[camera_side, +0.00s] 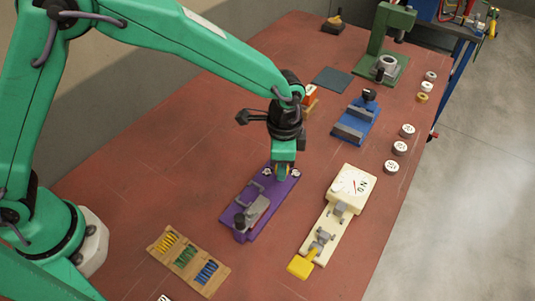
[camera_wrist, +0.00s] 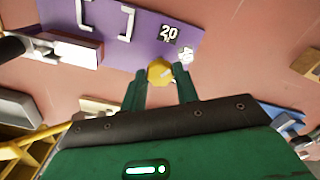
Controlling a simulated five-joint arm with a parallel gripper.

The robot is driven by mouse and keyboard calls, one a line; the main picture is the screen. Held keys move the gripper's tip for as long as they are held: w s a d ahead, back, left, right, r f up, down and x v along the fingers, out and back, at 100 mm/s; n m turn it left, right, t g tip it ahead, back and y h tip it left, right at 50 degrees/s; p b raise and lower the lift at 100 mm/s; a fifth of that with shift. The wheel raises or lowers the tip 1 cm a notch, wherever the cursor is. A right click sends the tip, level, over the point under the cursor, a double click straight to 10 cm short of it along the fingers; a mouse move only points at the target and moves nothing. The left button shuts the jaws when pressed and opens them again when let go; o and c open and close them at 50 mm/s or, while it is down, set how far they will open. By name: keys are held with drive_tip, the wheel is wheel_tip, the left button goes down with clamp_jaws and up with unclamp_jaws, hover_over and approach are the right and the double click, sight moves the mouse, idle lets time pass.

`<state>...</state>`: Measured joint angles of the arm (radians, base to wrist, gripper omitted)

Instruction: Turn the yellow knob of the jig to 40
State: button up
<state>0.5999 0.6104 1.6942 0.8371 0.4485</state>
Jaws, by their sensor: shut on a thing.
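The purple jig (camera_side: 240,216) lies on the table, with a grey clamp on its near part; it also shows in the wrist view (camera_wrist: 75,18). The yellow knob (camera_wrist: 160,72) is at the jig's edge in the wrist view, with a pale mark on its face. A dark plate reading 20 (camera_wrist: 170,34) is beside it, and a white fitting (camera_wrist: 185,54) is to its right. My gripper (camera_side: 282,173) points down at the jig's far end. In the wrist view its green fingers (camera_wrist: 161,76) are shut on the knob. In the side view the gripper hides the knob.
A cream dial device (camera_side: 336,212) with a yellow handle stands right of the jig. A tray of coloured pieces (camera_side: 168,245) lies at the near left. A blue vise (camera_side: 350,124) and a green press (camera_side: 370,66) are behind. White discs (camera_side: 400,148) line the right edge.

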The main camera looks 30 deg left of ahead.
drive_tip(key=m, duration=0.5)
idle(0.4)
drive_tip(key=o, duration=1)
drive_tip(key=shift+r, duration=0.15)
drive_tip(key=shift+r, duration=3.8)
